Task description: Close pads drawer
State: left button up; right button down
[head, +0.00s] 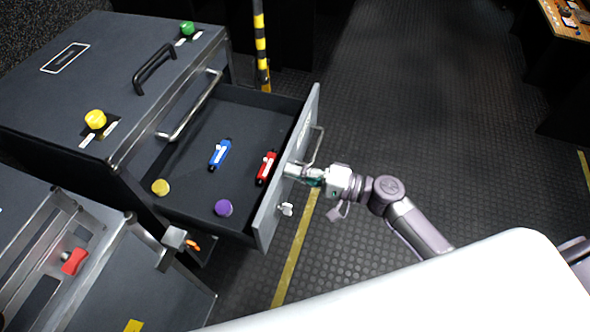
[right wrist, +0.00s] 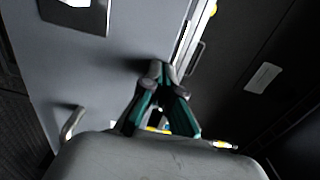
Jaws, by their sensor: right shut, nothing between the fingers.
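The drawer (head: 190,185) is pulled out of the dark cabinet. It holds a blue item, a red item, a yellow round piece and a purple round piece. Its grey front panel (head: 268,212) faces right and carries a bar handle (head: 316,148). My right gripper (head: 292,171) is at the outer side of this panel, close to the handle; I cannot tell if it touches. In the right wrist view its green-sided fingers (right wrist: 164,75) are together and empty, against a grey panel. My left gripper is not in view.
The cabinet top (head: 105,65) has a black handle, a yellow knob and a green knob. A yellow-black striped post (head: 261,45) stands behind the drawer. A console with a red lever (head: 74,261) is at lower left. Dark floor (head: 440,130) right of the drawer is free.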

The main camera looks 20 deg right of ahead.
pick_arm(q)
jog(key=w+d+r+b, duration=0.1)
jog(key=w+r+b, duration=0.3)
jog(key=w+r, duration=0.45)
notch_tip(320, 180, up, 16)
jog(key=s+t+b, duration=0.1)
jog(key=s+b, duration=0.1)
jog(key=b, duration=0.4)
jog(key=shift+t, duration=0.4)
pick_arm(e)
jog(key=x, duration=2.9)
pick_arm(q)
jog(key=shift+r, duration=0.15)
pick_arm(e)
jog(key=shift+r, duration=0.3)
